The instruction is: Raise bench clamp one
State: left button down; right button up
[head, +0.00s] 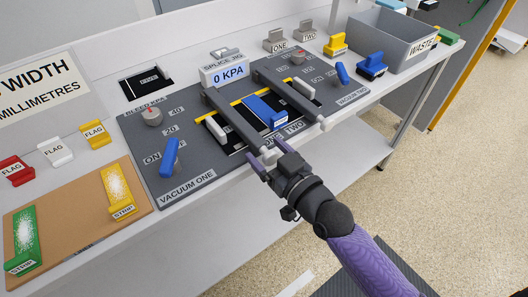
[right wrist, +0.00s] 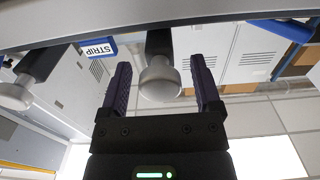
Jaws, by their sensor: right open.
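Clamp one (head: 236,122) is a dark grey bar lying lowered across the splice jig, left of the blue strip (head: 262,110). Its pale round knob (right wrist: 160,80) sits at the bar's front end, past the bench edge. My right gripper (head: 268,155) is open at that knob. In the right wrist view its two purple fingers (right wrist: 161,88) stand on either side of the knob, with gaps showing on both sides. Clamp two (head: 292,94) is a like bar to the right, also lowered, with its own knob (head: 323,123). My left gripper is not in view.
The blue vacuum one lever (head: 169,157) is left of the jig, and the vacuum two lever (head: 342,73) is right. A 0 KPA display (head: 228,73) stands behind. The grey waste bin (head: 388,39) is at the far right. Open floor lies in front of the bench.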

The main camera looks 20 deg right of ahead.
jog(key=shift+w+a, duration=0.2)
jog(key=shift+w, duration=0.3)
grip_shut()
